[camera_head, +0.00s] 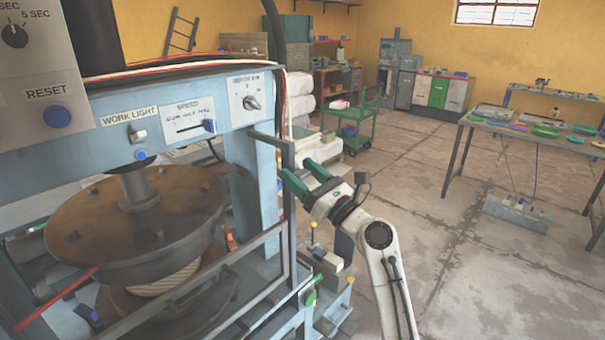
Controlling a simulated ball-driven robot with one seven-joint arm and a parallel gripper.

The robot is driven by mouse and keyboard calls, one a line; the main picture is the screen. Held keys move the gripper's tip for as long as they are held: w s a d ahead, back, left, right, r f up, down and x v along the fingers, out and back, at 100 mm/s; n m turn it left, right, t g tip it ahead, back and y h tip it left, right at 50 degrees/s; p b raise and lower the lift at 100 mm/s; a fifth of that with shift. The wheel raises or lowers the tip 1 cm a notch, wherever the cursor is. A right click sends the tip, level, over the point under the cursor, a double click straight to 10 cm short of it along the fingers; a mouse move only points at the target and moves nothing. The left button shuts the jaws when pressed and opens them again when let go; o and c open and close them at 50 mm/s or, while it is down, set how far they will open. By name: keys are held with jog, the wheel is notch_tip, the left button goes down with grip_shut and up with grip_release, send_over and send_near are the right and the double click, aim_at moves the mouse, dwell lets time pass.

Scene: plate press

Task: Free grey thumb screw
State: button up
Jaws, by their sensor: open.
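The blue press (248,205) fills the left side of the view. Its brown round plate (100,215) hangs under a dark shaft (139,188). I cannot make out a grey thumb screw for certain; it may be hidden or too small among the press parts. My gripper (296,170), with two green fingers, is open with nothing seen between them. It is right of the press's blue upright, with its fingers pointing up and left toward the frame. Whether it touches the frame cannot be told.
A control panel (188,127) with a speed slider and knobs runs above the plate. Metal rails (200,285) cross the press front. A green cart (352,125) stands behind my gripper. A work table (540,132) is at right. Concrete floor between is clear.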

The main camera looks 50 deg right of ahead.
jog(key=shift+c, duration=0.5)
jog(key=c, duration=1)
jog(key=shift+o, duration=0.2)
jog(key=n+b, duration=0.1)
jog(key=n+y+b, duration=0.1)
jog(key=shift+f+n+y, duration=0.25)
jog(key=shift+n+y, duration=0.05)
jog(key=n, duration=0.1)
jog(key=n+y+b, duration=0.1)
jog(key=n, duration=0.2)
jog(key=shift+r+g+y+b, duration=0.25)
jog(key=shift+g+y+b, duration=0.1)
jog(key=shift+g+y, duration=0.05)
jog(key=o, duration=1.1)
jog(key=shift+c, duration=0.2)
jog(key=shift+s+f, duration=0.1)
jog(key=b+v, duration=0.2)
jog(key=v, duration=0.8)
jog(key=shift+s, duration=0.3)
